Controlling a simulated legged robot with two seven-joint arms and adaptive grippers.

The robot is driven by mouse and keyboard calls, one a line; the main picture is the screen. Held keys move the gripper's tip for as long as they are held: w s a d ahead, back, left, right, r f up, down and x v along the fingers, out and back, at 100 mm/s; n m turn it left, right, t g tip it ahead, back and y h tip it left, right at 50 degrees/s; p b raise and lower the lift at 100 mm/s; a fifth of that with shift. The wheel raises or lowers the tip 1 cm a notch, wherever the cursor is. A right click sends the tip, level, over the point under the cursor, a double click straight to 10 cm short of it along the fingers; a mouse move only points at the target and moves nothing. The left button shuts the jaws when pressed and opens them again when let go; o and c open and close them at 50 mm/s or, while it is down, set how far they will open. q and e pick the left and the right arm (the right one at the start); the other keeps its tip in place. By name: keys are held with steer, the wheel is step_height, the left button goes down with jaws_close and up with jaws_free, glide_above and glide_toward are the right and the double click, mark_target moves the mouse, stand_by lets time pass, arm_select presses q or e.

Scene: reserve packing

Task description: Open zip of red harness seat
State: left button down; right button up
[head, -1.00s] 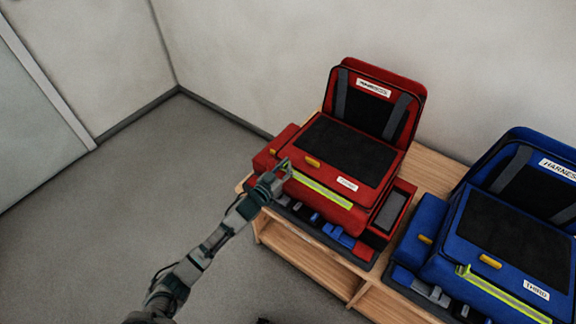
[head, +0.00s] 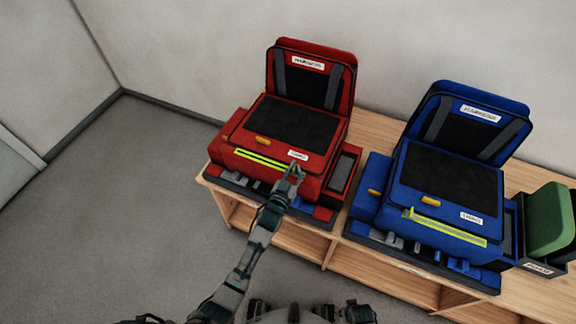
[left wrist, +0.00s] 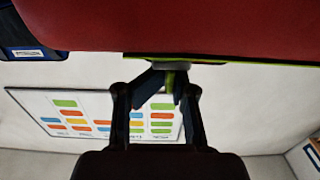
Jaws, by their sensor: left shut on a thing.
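The red harness seat (head: 225,138) stands on the wooden bench, its backrest up and its label turned to me. A yellow-green zip (head: 258,158) runs along its front, with a dark line along the strip left of my gripper. My left gripper (head: 293,171) is at the right end of this zip, below the small white label. In the left wrist view the fingers (left wrist: 167,88) are shut on a small yellow-green piece, the zip pull (left wrist: 170,77), just under the red seat's edge (left wrist: 190,25). My right gripper is not in view.
A blue harness seat (head: 375,200) with its own yellow-green zip stands right of the red one on the wooden bench (head: 385,128). A green item (head: 549,220) in a dark bin is at the far right. Open floor (head: 110,220) lies at left.

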arm_select(q)
steer(key=shift+d+r, duration=0.1)
steer(key=shift+d, duration=0.15)
steer(key=shift+w+a, duration=0.1)
steer(key=shift+a, duration=0.25)
steer(key=c, duration=1.4)
jaws_free()
steer(key=shift+o, duration=0.5)
steer(key=shift+w+d+f, duration=0.25)
steer(key=shift+d+f, duration=0.05)
steer(key=shift+d, duration=0.3)
steer(key=v, duration=1.1)
steer(key=shift+s, duration=0.4)
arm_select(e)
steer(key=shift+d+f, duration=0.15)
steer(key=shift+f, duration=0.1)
arm_select(q)
steer(key=shift+a, duration=0.25)
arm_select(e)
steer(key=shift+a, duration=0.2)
